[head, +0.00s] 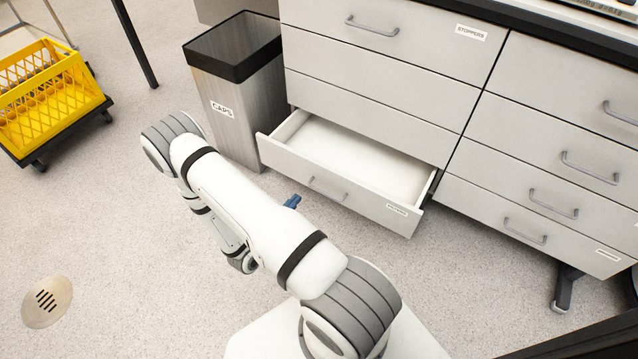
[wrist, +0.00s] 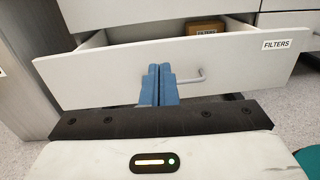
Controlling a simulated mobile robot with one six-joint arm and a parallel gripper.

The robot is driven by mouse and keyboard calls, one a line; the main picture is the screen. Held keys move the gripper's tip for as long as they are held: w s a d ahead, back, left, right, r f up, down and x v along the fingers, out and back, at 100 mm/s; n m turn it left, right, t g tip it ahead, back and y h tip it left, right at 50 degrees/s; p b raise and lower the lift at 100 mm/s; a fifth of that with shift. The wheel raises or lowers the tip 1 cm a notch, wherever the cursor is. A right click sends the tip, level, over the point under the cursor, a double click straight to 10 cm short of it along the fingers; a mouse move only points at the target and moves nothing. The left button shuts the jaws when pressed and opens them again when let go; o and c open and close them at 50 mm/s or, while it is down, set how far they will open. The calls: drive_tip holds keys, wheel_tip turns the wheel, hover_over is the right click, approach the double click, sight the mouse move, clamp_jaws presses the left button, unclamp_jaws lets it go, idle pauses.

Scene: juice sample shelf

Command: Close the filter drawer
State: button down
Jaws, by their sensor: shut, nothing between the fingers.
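The filter drawer (head: 330,188) is the low drawer of the cabinet, pulled out, with a bar handle and a label at its right end. In the wrist view its front (wrist: 225,65) reads FILTERS, and a brown box (wrist: 206,28) also labelled FILTERS lies inside at the back. My gripper (head: 293,202) is in front of the drawer, left of the handle.
A bin labelled CAPS (head: 235,110) stands close to the drawer's left side. Closed drawers (head: 545,170) are to the right, one labelled STOPPERS (head: 470,32) above. A yellow crate (head: 50,105) on a wheeled base is at far left. Open floor with a drain (head: 47,301) lies at left.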

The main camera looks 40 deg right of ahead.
drive_tip(key=f, duration=0.2)
drive_tip(key=b, duration=0.5)
approach(323, 168)
drive_tip(key=shift+n+t, duration=0.4)
drive_tip(key=x, duration=0.7)
drive_tip(key=shift+s+f, duration=0.1)
drive_tip(key=shift+s, duration=0.2)
